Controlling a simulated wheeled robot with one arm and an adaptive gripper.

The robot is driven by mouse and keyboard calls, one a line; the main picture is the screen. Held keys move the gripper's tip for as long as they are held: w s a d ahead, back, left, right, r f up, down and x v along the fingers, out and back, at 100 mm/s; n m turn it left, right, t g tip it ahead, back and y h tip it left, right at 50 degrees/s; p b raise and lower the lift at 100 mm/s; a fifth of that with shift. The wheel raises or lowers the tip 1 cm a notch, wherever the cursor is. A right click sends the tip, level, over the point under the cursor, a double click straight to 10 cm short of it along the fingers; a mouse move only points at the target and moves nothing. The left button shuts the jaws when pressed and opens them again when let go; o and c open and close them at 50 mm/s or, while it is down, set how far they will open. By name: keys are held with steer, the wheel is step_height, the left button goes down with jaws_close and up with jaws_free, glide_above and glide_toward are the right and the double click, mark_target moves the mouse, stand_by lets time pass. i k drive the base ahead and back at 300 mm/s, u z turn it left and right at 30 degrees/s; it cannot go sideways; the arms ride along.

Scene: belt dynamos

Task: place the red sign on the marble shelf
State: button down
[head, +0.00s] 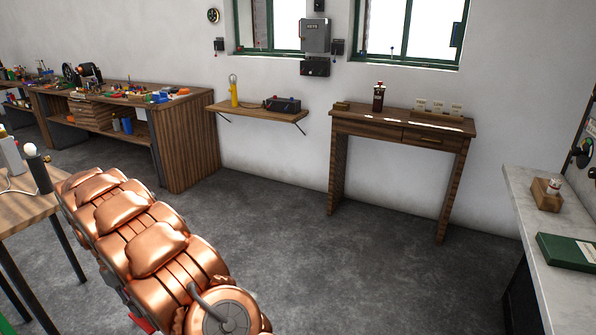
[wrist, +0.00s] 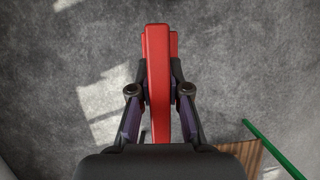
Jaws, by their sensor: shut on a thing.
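The red sign (wrist: 157,60) is seen edge-on in the wrist view, as a tall narrow red block. My gripper (wrist: 160,92) is shut on it, with one dark finger pressed on each side. Bare grey floor shows below and around the sign. A small red patch at the bottom of the head view (head: 142,323), beside my copper arm, may be part of the sign. The pale marble shelf (head: 530,214) is at the right edge of the head view, well apart from my arm. My gripper is mostly hidden in the head view.
On the marble shelf are a small wooden block holder (head: 546,195) and a dark green box (head: 568,252); its left strip is clear. A wooden console table (head: 385,122) and wall shelf (head: 250,112) stand behind. A table (head: 22,211) is at left. Open floor lies between.

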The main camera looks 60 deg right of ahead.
mark_target(558, 227)
steer(key=z, duration=3.25)
steer(key=i, duration=1.5)
steer(key=u, duration=0.5)
